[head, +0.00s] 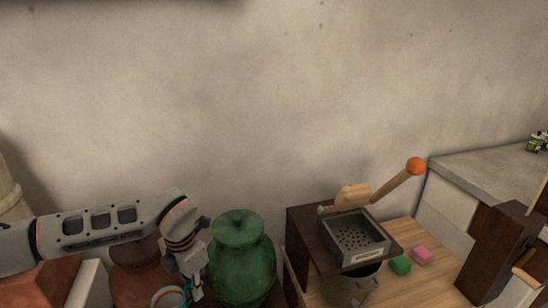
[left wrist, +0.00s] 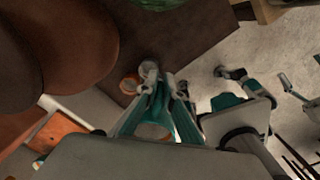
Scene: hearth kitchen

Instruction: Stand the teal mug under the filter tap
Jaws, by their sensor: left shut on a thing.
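The teal mug (head: 183,304) is at the bottom edge of the head view, partly cut off, its rim upward. It also shows in the left wrist view (left wrist: 155,112) between the fingers. My left gripper (head: 190,291) is shut on the mug and hides part of it. A rounded terracotta vessel (head: 135,285) stands left of the mug, partly behind my arm; it is large in the left wrist view (left wrist: 85,45). A small orange round part (left wrist: 130,84) shows near the vessel and the fingertips; I cannot tell whether it is the filter tap.
A green lidded jar (head: 238,262) stands close right of my gripper. Further right is a dark stand (head: 305,240) with a perforated metal tray (head: 358,240) and an orange-knobbed lever (head: 400,180).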

